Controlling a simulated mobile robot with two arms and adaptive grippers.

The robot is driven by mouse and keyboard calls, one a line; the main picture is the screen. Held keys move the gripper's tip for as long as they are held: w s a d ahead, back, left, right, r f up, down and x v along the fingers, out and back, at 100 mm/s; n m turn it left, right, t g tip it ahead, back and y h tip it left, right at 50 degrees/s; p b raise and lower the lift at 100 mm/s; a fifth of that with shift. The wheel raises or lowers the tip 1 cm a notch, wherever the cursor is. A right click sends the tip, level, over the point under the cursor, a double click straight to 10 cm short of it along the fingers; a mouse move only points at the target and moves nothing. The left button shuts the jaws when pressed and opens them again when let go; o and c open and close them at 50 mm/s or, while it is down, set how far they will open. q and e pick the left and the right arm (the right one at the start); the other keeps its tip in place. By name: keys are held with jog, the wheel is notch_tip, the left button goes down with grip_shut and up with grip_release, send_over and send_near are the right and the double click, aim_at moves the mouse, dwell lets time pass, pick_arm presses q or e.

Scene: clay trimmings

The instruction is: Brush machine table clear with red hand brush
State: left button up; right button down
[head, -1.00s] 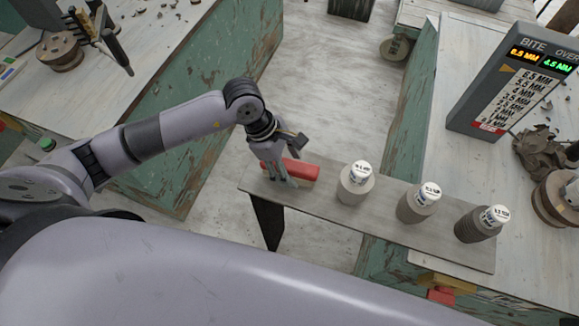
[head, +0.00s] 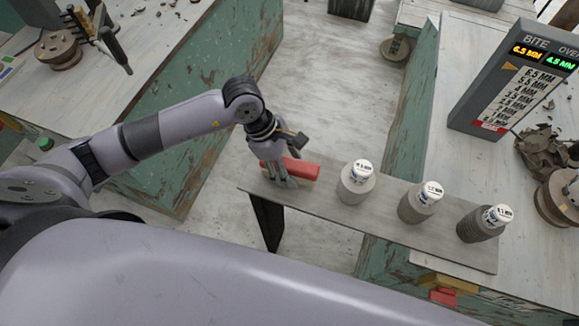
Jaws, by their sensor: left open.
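A red hand brush (head: 302,170) lies at the left end of a narrow grey shelf board (head: 320,210). My left gripper (head: 287,182) is open and reaches down at the brush's left part, with its fingers over or around it; contact cannot be told. The fingers hide part of the brush. Two pale worktables show: the left table (head: 150,50) carries dark scraps near its far edge, and the right table (head: 470,120) carries a display and clay-like lumps. Which one is the machine table cannot be told. My right gripper is out of view.
Several capped grey cylinders stand on the shelf right of the brush, the nearest being a pale one (head: 355,187). A display panel (head: 510,85) stands on the right table beside a brown lump (head: 545,150). Grey floor (head: 330,90) is open between the tables.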

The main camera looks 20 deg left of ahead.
pick_arm(q)
jog(key=shift+c, duration=0.4)
jog(key=c, duration=1.2)
